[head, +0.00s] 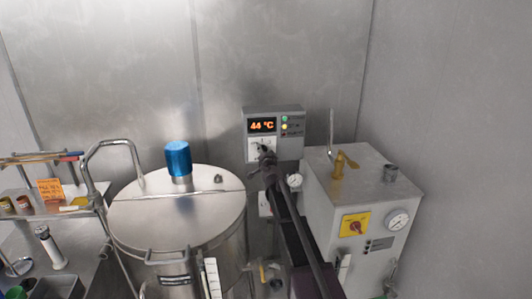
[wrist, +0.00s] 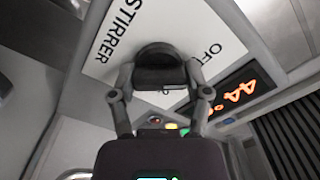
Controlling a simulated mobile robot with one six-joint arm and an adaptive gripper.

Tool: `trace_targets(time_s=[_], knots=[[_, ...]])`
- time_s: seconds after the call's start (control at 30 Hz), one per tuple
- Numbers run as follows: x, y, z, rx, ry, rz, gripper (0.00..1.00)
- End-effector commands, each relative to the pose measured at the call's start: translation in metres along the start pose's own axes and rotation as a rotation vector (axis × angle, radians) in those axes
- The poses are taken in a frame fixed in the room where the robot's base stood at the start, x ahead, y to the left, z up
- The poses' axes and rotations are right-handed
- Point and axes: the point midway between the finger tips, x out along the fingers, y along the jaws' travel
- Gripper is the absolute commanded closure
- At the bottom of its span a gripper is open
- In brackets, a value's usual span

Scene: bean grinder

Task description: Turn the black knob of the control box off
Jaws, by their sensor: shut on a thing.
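The control box (head: 289,145) is a grey box on the back wall, with an orange display reading 44 °C and small green and yellow lights. Its white dial plate (wrist: 190,35) shows the words STIRRER and OFF in the wrist view. The black knob (wrist: 158,55) sits on this plate. My gripper (wrist: 160,76) is closed around the knob, one finger on each side. In the head view my gripper (head: 266,163) reaches the lower left of the box and hides most of the knob. The knob's pointer direction is hard to tell.
A large steel vessel (head: 150,219) with a blue motor cap (head: 178,158) stands left of my arm. A grey cabinet (head: 390,195) with a brass valve, gauge and red switch stands right. A shelf (head: 20,191) with jars is at far left.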

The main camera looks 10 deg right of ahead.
Motion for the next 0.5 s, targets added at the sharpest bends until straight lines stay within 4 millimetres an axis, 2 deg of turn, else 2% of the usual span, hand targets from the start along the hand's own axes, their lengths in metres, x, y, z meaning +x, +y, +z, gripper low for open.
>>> trace_targets(time_s=[0.2,0.5], knots=[[0.0008,-0.0016,0.0014,-0.073,-0.002,-0.002,0.85],[0.0007,-0.0015,0.0013,-0.091,-0.002,-0.002,0.85]])
